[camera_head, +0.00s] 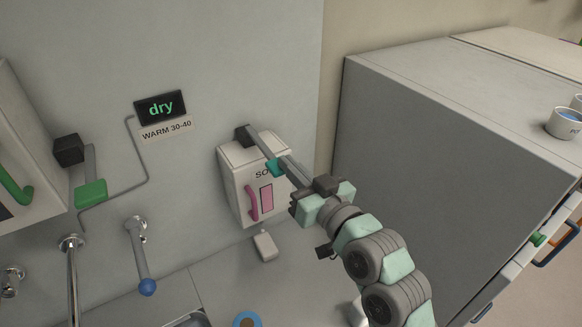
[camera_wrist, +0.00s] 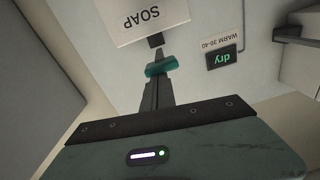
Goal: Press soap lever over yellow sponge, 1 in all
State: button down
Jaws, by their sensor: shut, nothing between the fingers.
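The white soap dispenser (camera_head: 237,173) is on the wall, with a pink handle and pink window on its front. Its SOAP label shows upside down in the wrist view (camera_wrist: 125,18). The soap lever (camera_head: 275,168) is a bar with a teal pad, reaching out from a dark block at the dispenser's top; the pad also shows in the wrist view (camera_wrist: 161,66). My gripper (camera_head: 284,165) is shut and empty, its fingertips at the teal pad; I cannot tell whether they touch. A pale spout (camera_head: 265,246) hangs below the dispenser. I see no yellow sponge.
A green-padded lever (camera_head: 90,193), a display reading "dry" (camera_head: 160,107) and taps (camera_head: 142,255) are to the left. A blue ring-shaped thing (camera_head: 247,320) is at the bottom edge. A large grey cabinet (camera_head: 430,140) with cups on top stands close on the right.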

jog(key=b+v, duration=0.1)
jog(key=v, duration=0.9)
jog(key=shift+r+b, duration=0.35)
jog(key=shift+b, duration=0.05)
jog(key=shift+d, duration=0.1)
